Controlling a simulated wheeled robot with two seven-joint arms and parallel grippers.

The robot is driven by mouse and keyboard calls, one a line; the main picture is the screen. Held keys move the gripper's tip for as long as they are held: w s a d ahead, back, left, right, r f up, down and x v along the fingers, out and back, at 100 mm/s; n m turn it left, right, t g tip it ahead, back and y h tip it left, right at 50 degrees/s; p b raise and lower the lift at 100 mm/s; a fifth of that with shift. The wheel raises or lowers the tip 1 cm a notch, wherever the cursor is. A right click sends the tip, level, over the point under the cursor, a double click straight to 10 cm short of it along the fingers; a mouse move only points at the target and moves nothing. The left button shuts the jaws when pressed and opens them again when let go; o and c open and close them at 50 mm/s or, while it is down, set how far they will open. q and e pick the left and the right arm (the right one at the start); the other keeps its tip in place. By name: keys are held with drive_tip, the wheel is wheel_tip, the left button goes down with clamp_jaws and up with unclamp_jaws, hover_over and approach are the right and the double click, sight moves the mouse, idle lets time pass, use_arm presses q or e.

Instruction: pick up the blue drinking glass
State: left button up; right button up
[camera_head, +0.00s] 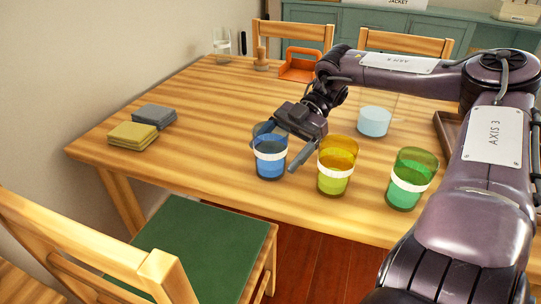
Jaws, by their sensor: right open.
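The blue drinking glass (270,166) stands upright near the front edge of the wooden table, with a white band around it. My right gripper (275,153) is at the glass, coming from the upper right. Its jaws are open; one finger shows along the right side of the glass and the other reaches over toward its rim. I cannot tell whether the fingers touch the glass. Part of the rim is hidden by the gripper. My left gripper is not in view.
A yellow glass (336,166) and a green glass (411,178) stand to the right. A clear glass (375,122) is behind them, near a brown tray (447,132). Folded cloths (134,135) lie at left. An orange holder (298,65) is at the back. Chairs surround the table (205,120).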

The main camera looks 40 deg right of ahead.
sight(282, 129)
drive_tip(key=c, duration=1.2)
drive_tip(key=shift+c, duration=0.2)
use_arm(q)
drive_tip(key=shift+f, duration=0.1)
use_arm(e)
drive_tip(key=shift+r, duration=0.15)
